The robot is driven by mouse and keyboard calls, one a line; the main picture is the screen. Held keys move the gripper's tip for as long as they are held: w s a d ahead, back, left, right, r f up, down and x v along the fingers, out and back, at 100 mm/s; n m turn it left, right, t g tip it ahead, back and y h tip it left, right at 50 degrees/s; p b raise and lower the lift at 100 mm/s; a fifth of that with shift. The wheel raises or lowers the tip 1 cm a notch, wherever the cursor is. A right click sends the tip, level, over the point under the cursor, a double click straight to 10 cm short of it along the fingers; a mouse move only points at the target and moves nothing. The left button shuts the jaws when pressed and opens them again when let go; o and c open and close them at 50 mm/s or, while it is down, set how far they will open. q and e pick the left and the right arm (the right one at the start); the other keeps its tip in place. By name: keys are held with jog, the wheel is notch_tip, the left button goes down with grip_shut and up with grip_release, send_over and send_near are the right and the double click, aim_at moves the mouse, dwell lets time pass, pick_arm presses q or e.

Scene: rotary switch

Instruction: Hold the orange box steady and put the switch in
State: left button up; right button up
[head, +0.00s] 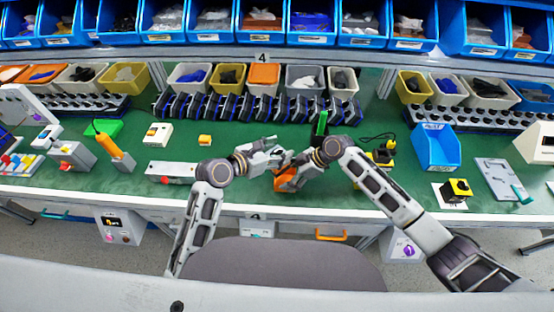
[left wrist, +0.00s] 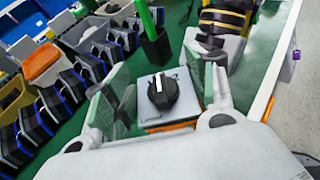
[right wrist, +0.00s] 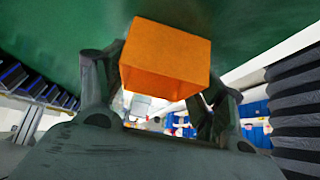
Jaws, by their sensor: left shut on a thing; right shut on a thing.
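The orange box (head: 286,183) is in the middle of the table's front area. In the right wrist view it (right wrist: 165,62) fills the space between the fingers of my right gripper (right wrist: 160,95), which is shut on it. The switch (left wrist: 147,114) has a grey plate and a black knob with a white mark. It sits between the fingers of my left gripper (left wrist: 165,95), which is shut on it. A strip of orange shows just under the plate's near edge. I cannot tell how deep the switch sits in the box.
Behind the grippers stands a row of blue-black holders (head: 230,107). A green item in a black holder (head: 321,124) is close behind them. A blue bin (head: 436,148) stands to the right, and a grey-white box (head: 170,172) to the left.

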pick_arm(q)
jog(key=shift+f, duration=2.2)
jog(key=shift+f, duration=0.2)
jog(key=o, duration=1.6)
jog(key=shift+r+v, duration=0.15)
jog(key=shift+v, duration=2.85)
jog(key=shift+r+v, duration=0.2)
jog(key=shift+v, duration=2.8)
jog(key=shift+d, duration=0.2)
pick_arm(e)
jog(key=o, duration=1.1)
